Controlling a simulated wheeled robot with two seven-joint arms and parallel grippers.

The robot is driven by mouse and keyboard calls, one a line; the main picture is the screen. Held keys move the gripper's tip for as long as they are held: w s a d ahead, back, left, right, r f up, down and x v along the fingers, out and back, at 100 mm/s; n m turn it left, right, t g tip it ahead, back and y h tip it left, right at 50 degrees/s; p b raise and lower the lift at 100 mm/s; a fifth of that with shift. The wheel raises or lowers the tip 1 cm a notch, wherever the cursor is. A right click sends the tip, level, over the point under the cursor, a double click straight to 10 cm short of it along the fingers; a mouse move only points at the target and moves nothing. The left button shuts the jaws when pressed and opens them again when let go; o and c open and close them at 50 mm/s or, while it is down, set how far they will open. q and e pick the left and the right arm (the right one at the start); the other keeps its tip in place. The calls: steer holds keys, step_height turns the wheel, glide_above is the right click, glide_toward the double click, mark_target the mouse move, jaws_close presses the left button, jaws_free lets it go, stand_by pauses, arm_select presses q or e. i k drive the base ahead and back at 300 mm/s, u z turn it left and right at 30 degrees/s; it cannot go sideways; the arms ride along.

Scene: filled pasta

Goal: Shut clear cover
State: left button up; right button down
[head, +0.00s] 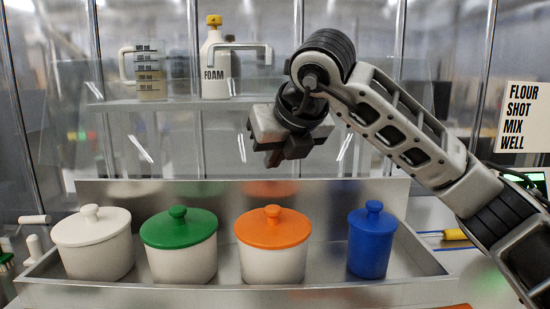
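A clear cover (240,120), a see-through panel with bright glints, stands in front of the back shelf. A pale grey bar handle (241,47) shows near its top. The panel's edges are faint, and I cannot tell exactly how it is hinged. My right gripper (274,157) hangs in front of the panel, below and right of the handle and apart from it. Its dark fingers point down and left above the orange-lidded pot. The finger gap is not clear, and nothing shows in it. My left gripper is out of view.
A metal tray (330,292) holds white pots with a white lid (92,226), a green lid (178,228) and an orange lid (272,227), plus a blue jar (371,242). A FOAM bottle (216,68) and a measuring jug (150,75) stand on the shelf (185,104) behind.

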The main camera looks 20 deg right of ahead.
mark_target(266, 47)
steer(key=k, duration=1)
